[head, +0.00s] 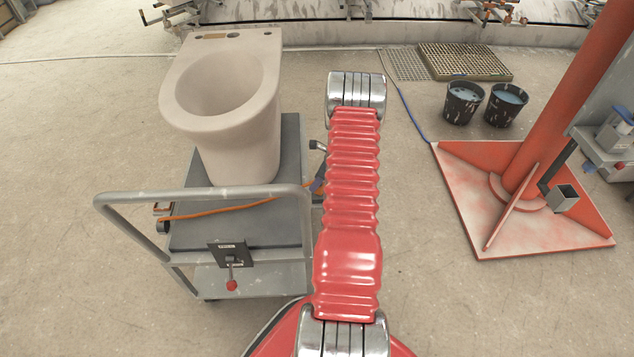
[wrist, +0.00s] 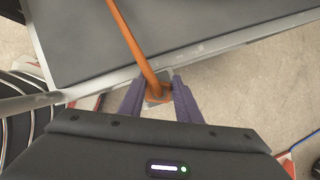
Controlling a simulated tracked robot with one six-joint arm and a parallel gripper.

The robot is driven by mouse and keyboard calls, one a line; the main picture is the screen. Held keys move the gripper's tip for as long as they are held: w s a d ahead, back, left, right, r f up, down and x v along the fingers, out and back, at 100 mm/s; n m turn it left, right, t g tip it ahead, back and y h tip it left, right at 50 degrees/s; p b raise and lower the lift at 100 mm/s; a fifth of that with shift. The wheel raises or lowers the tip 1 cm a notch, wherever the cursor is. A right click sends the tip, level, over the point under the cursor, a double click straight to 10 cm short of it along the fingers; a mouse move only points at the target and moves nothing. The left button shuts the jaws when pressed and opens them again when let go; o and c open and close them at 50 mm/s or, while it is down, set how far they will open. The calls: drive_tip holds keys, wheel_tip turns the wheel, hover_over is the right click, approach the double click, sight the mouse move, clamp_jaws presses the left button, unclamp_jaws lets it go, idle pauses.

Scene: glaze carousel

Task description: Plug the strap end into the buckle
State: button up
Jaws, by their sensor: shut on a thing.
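The orange strap (head: 235,209) crosses the grey cart top in front of a pale toilet bowl (head: 228,100). It also shows in the wrist view (wrist: 128,35), running down to the cart's edge. My gripper (wrist: 158,92) is shut on the strap end (wrist: 158,88), with its purple fingers on either side, just beyond the cart's rim. In the head view my gripper (head: 317,186) is mostly hidden behind my red arm. The buckle cannot be clearly made out; a small orange-brown bracket and dark round part (head: 163,227) sit at the cart's left edge.
The cart (head: 205,199) has a tubular handle rail and a black panel (head: 230,254) with a red-knobbed lever. A red column base (head: 470,195) stands at right. Two dark buckets (head: 463,103) and floor grates (head: 465,62) are behind it. Floor between cart and column is clear.

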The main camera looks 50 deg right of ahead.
drive_tip(key=shift+f, duration=0.45)
drive_tip(key=o, duration=1.2)
drive_tip(key=shift+o, duration=0.2)
drive_tip(key=shift+r, duration=0.15)
drive_tip(key=v, duration=1.3)
drive_tip(key=shift+s+r, duration=0.15)
drive_tip(key=shift+s, duration=0.1)
